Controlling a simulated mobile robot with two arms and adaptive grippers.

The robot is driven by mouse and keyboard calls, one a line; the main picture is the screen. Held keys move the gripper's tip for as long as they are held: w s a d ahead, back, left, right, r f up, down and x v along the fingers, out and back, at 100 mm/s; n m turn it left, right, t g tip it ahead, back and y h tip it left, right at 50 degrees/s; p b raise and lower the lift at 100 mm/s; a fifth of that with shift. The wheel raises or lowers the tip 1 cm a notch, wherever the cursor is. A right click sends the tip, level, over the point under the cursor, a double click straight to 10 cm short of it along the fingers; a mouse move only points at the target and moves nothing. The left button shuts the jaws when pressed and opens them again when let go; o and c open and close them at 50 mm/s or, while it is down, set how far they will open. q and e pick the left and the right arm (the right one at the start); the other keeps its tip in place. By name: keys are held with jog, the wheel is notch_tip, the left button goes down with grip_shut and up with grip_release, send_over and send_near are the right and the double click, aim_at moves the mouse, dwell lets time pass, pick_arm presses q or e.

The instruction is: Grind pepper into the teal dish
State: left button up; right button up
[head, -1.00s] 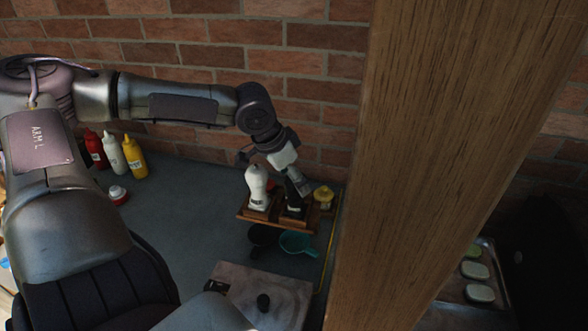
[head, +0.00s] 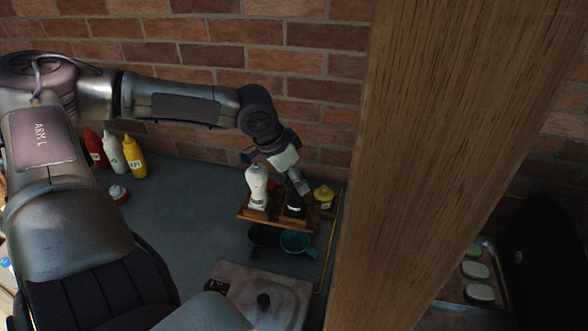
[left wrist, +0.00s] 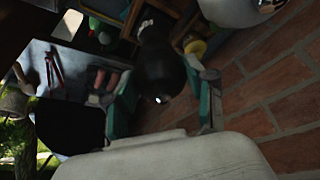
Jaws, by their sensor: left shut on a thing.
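The teal dish (head: 297,243) sits on the grey counter, just in front of a wooden rack (head: 247,217). A dark pepper mill (head: 293,208) stands upright at the rack, mostly covered by my left gripper (head: 295,184) in the head view. My left gripper is shut on the mill from above. In the left wrist view the black mill (left wrist: 160,62) shows between the two fingers. A white mill (head: 257,187) stands in the rack just left of it. My right gripper is not in view.
A dark dish (head: 261,236) sits beside the teal one. A small yellow item (head: 324,195) stands right of the mill. Several bottles (head: 114,153) stand at the back left. A wooden post (head: 450,150) blocks the right.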

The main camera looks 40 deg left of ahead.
pick_arm(q)
jog(key=shift+f, duration=0.1)
jog(key=n+y+b, duration=0.1)
jog(key=n+b, duration=0.2)
jog(key=shift+f, duration=0.15)
jog(key=n+y+b, duration=0.1)
jog(key=n+b, duration=0.1)
jog(key=n, duration=0.1)
jog(key=shift+d+y, duration=0.15)
jog(key=shift+y, duration=0.15)
jog(key=n+y+b, duration=0.1)
jog(key=n+b, duration=0.1)
jog(key=n, duration=0.1)
jog(key=shift+n+g, duration=0.3)
jog(key=shift+n, duration=0.1)
jog(key=n+b, duration=0.1)
jog(key=n+g+y, duration=0.1)
jog(key=n, duration=0.1)
jog(key=shift+w+d+r+b, duration=0.1)
jog(key=shift+d+r+b, duration=0.1)
jog(key=shift+b, duration=0.2)
jog(key=shift+a, duration=0.1)
jog(key=o, duration=1.2)
